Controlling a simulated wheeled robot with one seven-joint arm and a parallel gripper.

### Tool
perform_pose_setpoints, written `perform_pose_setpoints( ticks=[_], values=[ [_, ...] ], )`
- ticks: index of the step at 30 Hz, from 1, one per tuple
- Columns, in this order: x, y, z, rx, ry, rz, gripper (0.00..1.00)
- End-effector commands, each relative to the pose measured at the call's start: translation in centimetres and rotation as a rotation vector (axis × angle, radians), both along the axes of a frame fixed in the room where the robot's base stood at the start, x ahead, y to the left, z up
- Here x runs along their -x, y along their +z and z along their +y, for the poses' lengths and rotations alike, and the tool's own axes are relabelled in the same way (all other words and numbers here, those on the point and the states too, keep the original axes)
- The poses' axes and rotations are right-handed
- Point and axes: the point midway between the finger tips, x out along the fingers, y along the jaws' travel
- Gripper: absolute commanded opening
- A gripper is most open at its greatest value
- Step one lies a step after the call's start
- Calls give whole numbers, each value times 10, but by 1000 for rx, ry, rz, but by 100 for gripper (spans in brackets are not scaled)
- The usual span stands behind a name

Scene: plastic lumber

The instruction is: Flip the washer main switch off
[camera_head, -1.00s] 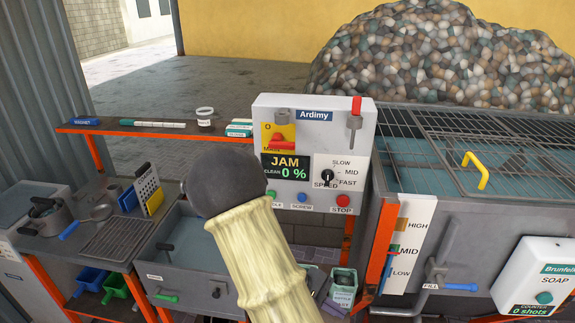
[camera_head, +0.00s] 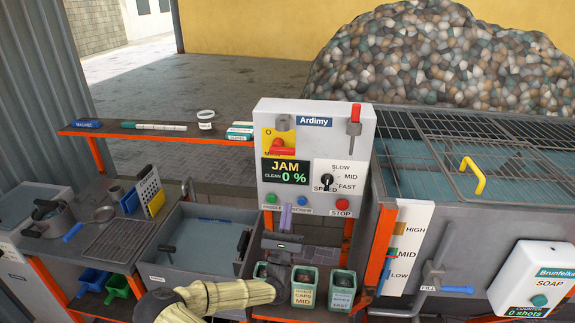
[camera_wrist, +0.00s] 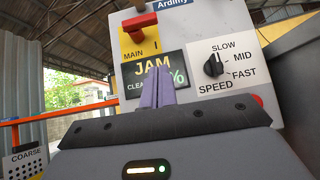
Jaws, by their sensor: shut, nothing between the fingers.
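The main switch has a red lever (camera_head: 282,147) on a yellow plate (camera_head: 270,137) at the upper left of the white Ardimy control panel (camera_head: 340,160). The lever sits low on the plate, near the MAIN and I marks, with O at the top left. The wrist view shows the lever (camera_wrist: 139,24) at the upper left, sticking out from the panel. My gripper (camera_head: 286,212) is below the panel's display, its purple fingers pointing up. In the wrist view the fingers (camera_wrist: 157,88) are together and empty, overlapping the JAM display, below and apart from the lever.
The speed knob (camera_head: 327,180) and a red-tipped lever (camera_head: 354,120) are on the panel's right. Green, blue and red STOP (camera_head: 342,204) buttons line its bottom. Small labelled bins (camera_head: 304,288) stand below. A sink is left; a mesh-covered tank (camera_head: 470,150) is right.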

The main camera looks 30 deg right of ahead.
Motion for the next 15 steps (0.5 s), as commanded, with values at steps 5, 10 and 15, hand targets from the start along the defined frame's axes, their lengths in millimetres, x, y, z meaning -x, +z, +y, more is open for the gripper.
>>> perform_pose_setpoints(
  ticks=[5, 10, 15],
  values=[
    [-7, -1, 8, 28, 39, 18, 0],
    [-6, -1, 7, 26, 35, 17, 0],
    [-9, 3, 5, 24, 34, 15, 0]
  ],
)
